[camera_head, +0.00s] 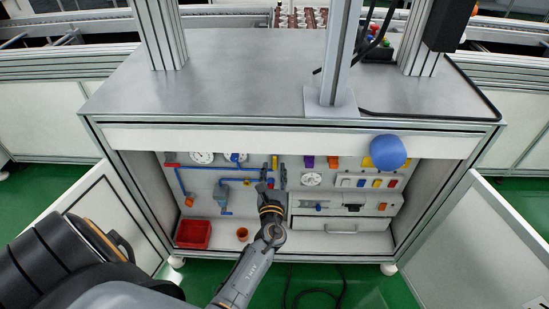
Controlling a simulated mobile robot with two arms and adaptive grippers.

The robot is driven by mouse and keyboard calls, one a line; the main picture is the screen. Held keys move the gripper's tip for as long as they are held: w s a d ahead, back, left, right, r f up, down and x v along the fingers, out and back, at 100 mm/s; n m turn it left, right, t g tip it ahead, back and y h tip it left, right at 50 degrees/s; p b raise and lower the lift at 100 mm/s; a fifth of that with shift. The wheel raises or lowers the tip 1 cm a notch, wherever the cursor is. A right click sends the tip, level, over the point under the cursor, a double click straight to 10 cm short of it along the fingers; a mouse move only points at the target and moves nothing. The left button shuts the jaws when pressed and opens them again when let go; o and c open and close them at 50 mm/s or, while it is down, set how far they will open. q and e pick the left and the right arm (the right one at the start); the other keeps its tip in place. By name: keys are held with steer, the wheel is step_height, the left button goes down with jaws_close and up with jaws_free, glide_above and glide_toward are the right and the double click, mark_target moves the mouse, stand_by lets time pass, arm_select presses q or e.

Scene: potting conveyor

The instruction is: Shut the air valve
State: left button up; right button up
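The air valve is among the fittings on the back panel inside the open cabinet; I cannot tell for sure which one it is. Blue pipes (181,184) with small valve handles run across the panel's left half. A red handle (172,165) is at the upper left pipe end. A small yellow part (275,162) shows between the fingertips of my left gripper (274,172). The gripper reaches in from below with its fingers apart, in front of the panel's middle. Whether it touches anything is unclear. My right gripper is not in view.
The cabinet top (240,80) is a grey table with posts. Its left door (115,215) and right door (480,235) stand open. A blue ball (388,152) is at the upper right.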

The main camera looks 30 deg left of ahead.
mark_target(274, 158)
arm_select(q)
steer(key=x, duration=0.5)
steer(key=shift+d+f+b, duration=0.1)
steer(key=shift+b, duration=0.2)
steer(key=shift+x, duration=0.75)
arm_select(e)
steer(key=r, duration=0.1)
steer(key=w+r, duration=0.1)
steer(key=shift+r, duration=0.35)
arm_select(q)
steer(key=shift+c, duration=0.2)
jaws_close()
